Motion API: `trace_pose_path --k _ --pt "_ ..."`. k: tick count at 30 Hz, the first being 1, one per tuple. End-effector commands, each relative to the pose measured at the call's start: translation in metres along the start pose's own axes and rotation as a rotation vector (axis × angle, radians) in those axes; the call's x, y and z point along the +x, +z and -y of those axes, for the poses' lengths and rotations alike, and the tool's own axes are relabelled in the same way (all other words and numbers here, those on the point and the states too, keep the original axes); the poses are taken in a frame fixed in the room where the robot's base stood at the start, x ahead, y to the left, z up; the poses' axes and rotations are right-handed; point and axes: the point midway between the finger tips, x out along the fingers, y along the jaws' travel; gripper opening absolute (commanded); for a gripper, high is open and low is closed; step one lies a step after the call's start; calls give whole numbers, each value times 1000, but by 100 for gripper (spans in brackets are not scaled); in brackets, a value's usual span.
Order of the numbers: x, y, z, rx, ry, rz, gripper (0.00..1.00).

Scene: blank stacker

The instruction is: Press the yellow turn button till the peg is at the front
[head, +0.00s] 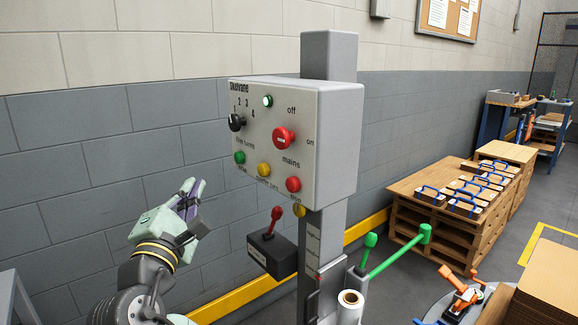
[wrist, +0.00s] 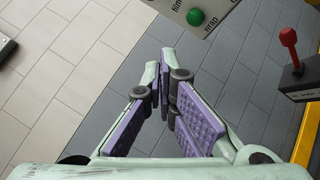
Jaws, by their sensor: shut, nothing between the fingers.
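The yellow button (head: 263,170) sits in the lower row of the grey control box (head: 335,140), between a green button (head: 239,157) and a red button (head: 293,184). My gripper (head: 190,192) is shut and empty, left of and below the box, apart from it. In the wrist view its purple-padded fingers (wrist: 161,78) meet, with the green button (wrist: 195,17) above right of the tips; the yellow button is out of that view. I cannot make out a peg. A round grey plate (head: 437,308) with an orange-handled clamp (head: 460,292) is partly cut off at lower right.
A black box with a red lever (head: 275,222) hangs below the panel and also shows in the wrist view (wrist: 289,45). A black knob (head: 236,122) and red switch (head: 283,138) stick out above the buttons. Green handles (head: 398,250) and pallets (head: 440,225) stand right.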

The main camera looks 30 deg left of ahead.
Motion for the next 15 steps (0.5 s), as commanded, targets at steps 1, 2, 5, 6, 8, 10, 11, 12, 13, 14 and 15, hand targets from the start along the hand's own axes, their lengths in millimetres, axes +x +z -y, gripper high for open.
trace_pose_path --k 1,2,5,6,8,10,11,12,13,14,15 --pt "1 2 2 -26 -15 12 0" --pt "1 3 4 -38 -23 17 0" --pt "1 5 7 -62 -38 27 0" --pt "1 5 8 -65 -40 29 0" --pt "1 5 8 -66 -41 30 0" --pt "1 5 8 -65 -41 29 0" --pt "1 5 8 -65 -41 29 0" --pt "1 5 8 -65 -41 29 0" --pt "1 5 8 -64 -41 29 0" --pt "1 5 8 -64 -41 29 0" --pt "2 5 8 -64 -41 29 0"
